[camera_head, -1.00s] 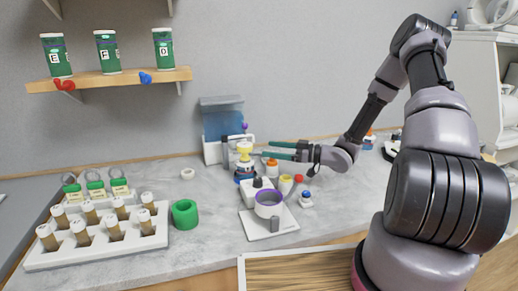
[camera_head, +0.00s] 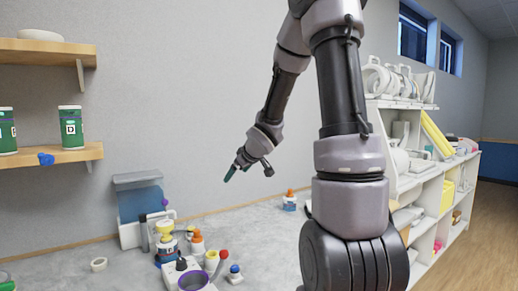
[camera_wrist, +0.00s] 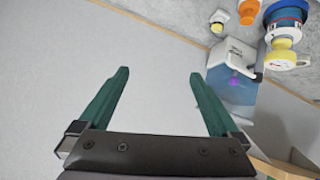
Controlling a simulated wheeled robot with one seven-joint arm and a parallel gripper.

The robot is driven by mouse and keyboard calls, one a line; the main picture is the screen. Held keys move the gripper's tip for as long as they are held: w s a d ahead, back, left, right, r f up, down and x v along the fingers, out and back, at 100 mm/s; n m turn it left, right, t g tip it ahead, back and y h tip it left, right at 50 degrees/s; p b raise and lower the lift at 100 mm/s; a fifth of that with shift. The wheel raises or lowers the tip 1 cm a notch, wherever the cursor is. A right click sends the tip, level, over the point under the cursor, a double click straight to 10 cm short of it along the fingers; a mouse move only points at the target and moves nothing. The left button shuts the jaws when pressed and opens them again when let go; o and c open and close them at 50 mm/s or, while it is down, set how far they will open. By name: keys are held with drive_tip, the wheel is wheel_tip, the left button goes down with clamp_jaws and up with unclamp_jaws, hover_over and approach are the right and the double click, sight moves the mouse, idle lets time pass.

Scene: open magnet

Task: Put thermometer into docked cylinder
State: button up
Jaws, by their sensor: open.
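My gripper (camera_head: 232,172) is raised above the counter with its green fingers pointing down and left. In the wrist view my gripper (camera_wrist: 158,75) is open and nothing is between its fingers. A purple-rimmed cylinder (camera_head: 194,281) sits on a white stand at the bottom of the head view, partly cut off. It is below and left of my gripper. A thin red-topped item (camera_head: 224,254) stands beside it; I cannot tell whether it is the thermometer. No thermometer can be clearly made out.
A blue-and-white device (camera_head: 140,207) is near the wall. An orange-capped bottle (camera_head: 290,200) stands farther right. A wall shelf (camera_head: 60,156) is at left. White shelving (camera_head: 425,190) is at right.

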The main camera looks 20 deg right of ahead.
drive_tip(key=s+r+m+g+h, duration=0.1)
drive_tip(key=s+r+m, duration=0.4)
drive_tip(key=s, duration=0.5)
drive_tip(key=s+r+m+g+h, duration=0.1)
drive_tip(key=s+r+m, duration=0.2)
drive_tip(key=s+r, duration=0.5)
drive_tip(key=s+a+m+g+y, duration=0.1)
drive_tip(key=s+a, duration=0.3)
drive_tip(key=s, duration=0.7)
drive_tip(key=shift+a+r+m+y, duration=0.2)
drive_tip(key=shift+m+y, duration=0.1)
drive_tip(key=shift+y, duration=0.6)
